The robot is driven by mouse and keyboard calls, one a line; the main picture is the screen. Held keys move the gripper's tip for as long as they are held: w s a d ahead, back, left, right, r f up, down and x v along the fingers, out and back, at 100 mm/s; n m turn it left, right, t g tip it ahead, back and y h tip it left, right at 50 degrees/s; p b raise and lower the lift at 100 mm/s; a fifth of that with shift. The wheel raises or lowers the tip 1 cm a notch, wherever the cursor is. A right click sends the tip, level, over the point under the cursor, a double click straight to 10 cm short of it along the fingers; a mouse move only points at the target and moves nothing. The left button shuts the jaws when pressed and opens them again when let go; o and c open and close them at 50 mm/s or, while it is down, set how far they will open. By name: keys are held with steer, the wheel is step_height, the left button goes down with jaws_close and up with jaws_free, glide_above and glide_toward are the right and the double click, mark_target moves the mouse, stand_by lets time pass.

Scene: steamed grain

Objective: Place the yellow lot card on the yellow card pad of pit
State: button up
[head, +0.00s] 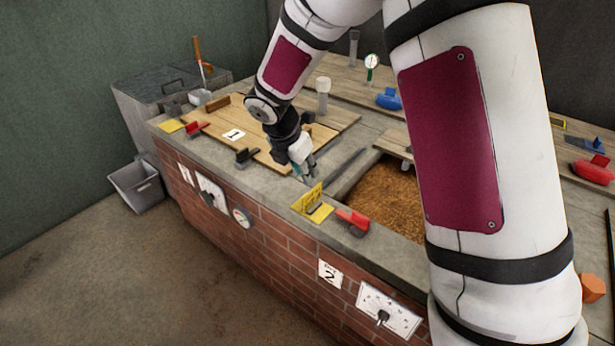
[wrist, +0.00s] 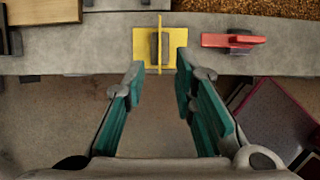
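The yellow lot card (head: 313,197) stands upright at the yellow card pad (head: 321,214) on the concrete ledge by the pit marked 2. In the wrist view the card (wrist: 159,22) is a thin edge-on strip across the yellow pad (wrist: 140,37), beside a small grey-brown block. My gripper (wrist: 159,65) is open and empty. Its teal fingers are spread to either side of the card's line, with clear space between them and the card. In the head view my gripper (head: 303,174) is just behind and left of the card. Contact is not visible.
A red-handled tool (head: 353,222) lies right of the pad. The open pit holds brown grain (head: 385,195). A wooden lid marked 1 (head: 262,142) covers the left pit. A grey bin (head: 138,187) stands on the floor.

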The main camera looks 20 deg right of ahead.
steer(key=s+d+r+m, duration=0.3)
steer(key=s+r+m, duration=0.3)
steer(key=s+r, duration=0.25)
steer(key=s+d+r+m, duration=0.3)
steer(key=s+r+m, duration=0.35)
steer(key=s, duration=0.25)
steer(key=s+a+r+m+y, duration=0.1)
steer(key=s+m, duration=0.5)
steer(key=s, duration=0.4)
steer(key=s+a+r+m+g+y, duration=0.1)
steer(key=s+m+y, duration=0.1)
steer(key=s+m, duration=0.5)
steer(key=s, duration=0.4)
steer(key=shift+s+a+y, duration=0.25)
steer(key=shift+a+y, duration=0.05)
step_height(320, 180, up, 15)
steer(key=t+p, duration=0.2)
steer(key=p, duration=1.1)
steer(key=shift+d+t, duration=0.15)
steer(key=shift+t, duration=0.15)
